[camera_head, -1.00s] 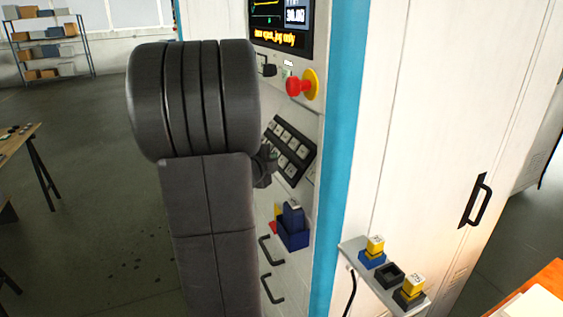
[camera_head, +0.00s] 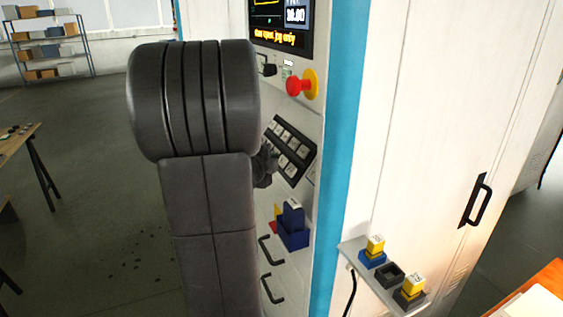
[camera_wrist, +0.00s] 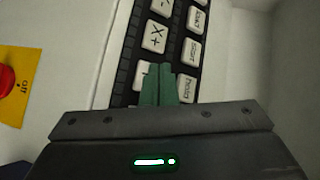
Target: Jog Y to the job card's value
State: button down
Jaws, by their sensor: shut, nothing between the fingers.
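The machine's keypad (camera_head: 291,149) is a dark slanted panel with pale keys. In the wrist view, keys marked X+ (camera_wrist: 155,37), Start (camera_wrist: 191,50) and Hold (camera_wrist: 186,88) show. My gripper (camera_wrist: 162,72) is shut and empty, its green fingertips together over or against a key (camera_wrist: 139,80) below X+. That key's label is mostly hidden, and I cannot tell whether the tips touch it. In the head view my arm hides most of the gripper. The machine screen (camera_head: 281,22) shows orange text about jog only and a value in white digits too small to read surely. No job card is clearly seen.
A red stop button (camera_head: 300,86) on a yellow plate sits above the keypad. Below it are a blue holder (camera_head: 293,236) and drawer handles (camera_head: 271,289). A small shelf (camera_head: 352,247) with yellow-and-white blocks juts out at right. A table (camera_head: 17,139) stands far left; the floor between is open.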

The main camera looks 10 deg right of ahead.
jog(key=shift+d+f, duration=0.2)
jog(key=shift+d, duration=0.05)
jog(key=shift+w+d+f+b, duration=0.1)
jog(key=shift+d+f+b, duration=0.15)
jog(key=shift+d+b, duration=0.1)
dwell(0.7)
jog(key=shift+a+r, duration=0.1)
jog(key=shift+a+r+p, duration=0.4)
jog(key=shift+a+p, duration=0.15)
jog(key=shift+p, duration=0.05)
dwell(0.3)
jog(key=a+r+p, duration=0.1)
jog(key=a, duration=0.1)
jog(key=s+a+r+p, duration=0.1)
jog(key=a+r+p, duration=0.1)
dwell(0.4)
jog(key=shift+f, duration=0.1)
dwell(1.7)
